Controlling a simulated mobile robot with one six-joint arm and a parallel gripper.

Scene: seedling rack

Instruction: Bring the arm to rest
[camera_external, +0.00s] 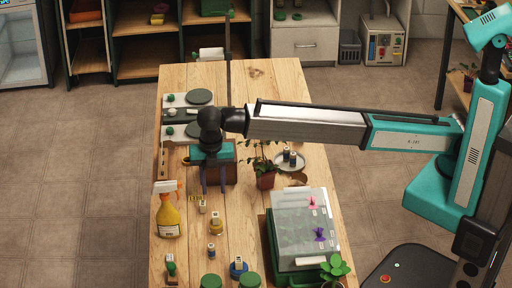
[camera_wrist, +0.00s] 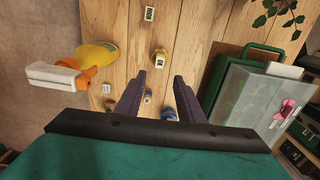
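My gripper (camera_external: 213,191) hangs over the left half of the wooden table (camera_external: 262,73), pointing down at the end of my outstretched arm. In the wrist view my gripper (camera_wrist: 160,76) shows two dark purple fingers standing apart, with nothing held between them. Small labelled pots and bottles show below and beyond the fingers, including a yellow one (camera_wrist: 160,56) and a blue one (camera_wrist: 168,113). I cannot tell the exact height of the fingertips above the table.
A yellow spray bottle (camera_external: 168,215) stands near the table's left edge. A potted seedling (camera_external: 265,180) and a plate with small bottles (camera_external: 290,163) stand right of my gripper. A green box with a clear lid (camera_external: 300,235) is at the front right. The table's far end is largely clear.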

